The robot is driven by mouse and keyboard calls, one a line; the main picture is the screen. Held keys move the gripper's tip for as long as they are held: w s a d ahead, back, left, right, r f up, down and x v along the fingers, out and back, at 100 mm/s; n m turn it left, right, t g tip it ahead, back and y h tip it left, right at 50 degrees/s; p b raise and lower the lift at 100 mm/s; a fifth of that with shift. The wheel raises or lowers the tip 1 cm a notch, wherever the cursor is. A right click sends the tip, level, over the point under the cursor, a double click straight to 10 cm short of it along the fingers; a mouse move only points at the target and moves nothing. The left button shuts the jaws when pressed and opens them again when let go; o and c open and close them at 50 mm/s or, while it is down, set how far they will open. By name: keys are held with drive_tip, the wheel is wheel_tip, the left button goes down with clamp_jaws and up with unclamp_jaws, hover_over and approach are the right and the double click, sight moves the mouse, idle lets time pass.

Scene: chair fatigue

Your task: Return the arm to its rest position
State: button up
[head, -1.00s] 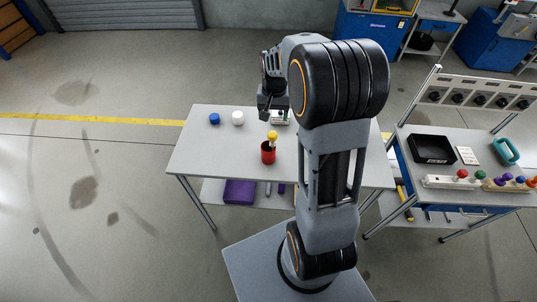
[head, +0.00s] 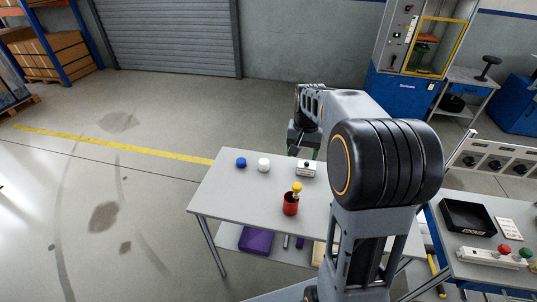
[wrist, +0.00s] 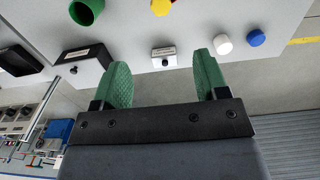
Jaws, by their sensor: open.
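My gripper (head: 303,138) is at the end of my raised arm, near the far edge of the table in the head view. In the wrist view, its two green fingertips (wrist: 162,80) are spread apart with nothing between them. A small white box with a dark knob (head: 306,168) stands on the table near the gripper. It also shows beyond the fingertips in the wrist view (wrist: 163,56). My upper arm hides the right part of the table in the head view.
The grey table (head: 222,194) carries a blue cap (head: 241,162), a white cap (head: 264,165) and a red cup (head: 290,205) with a yellow-topped item. The wrist view shows a green cup (wrist: 87,10) and a black box (wrist: 83,62). A side table holds a black tray (head: 467,217).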

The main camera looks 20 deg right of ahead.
drive_tip(key=s+a+r+n+t, duration=0.1)
drive_tip(key=s+a+n+t, duration=0.1)
drive_tip(key=s, duration=0.6)
drive_tip(key=s+a+r+n+t, duration=0.1)
drive_tip(key=s+a+n+t, duration=0.1)
drive_tip(key=s+a, duration=0.5)
drive_tip(key=shift+s+a+r+n+t, duration=0.2)
drive_tip(key=shift+s+n+t, duration=0.1)
drive_tip(key=shift+s+n, duration=0.5)
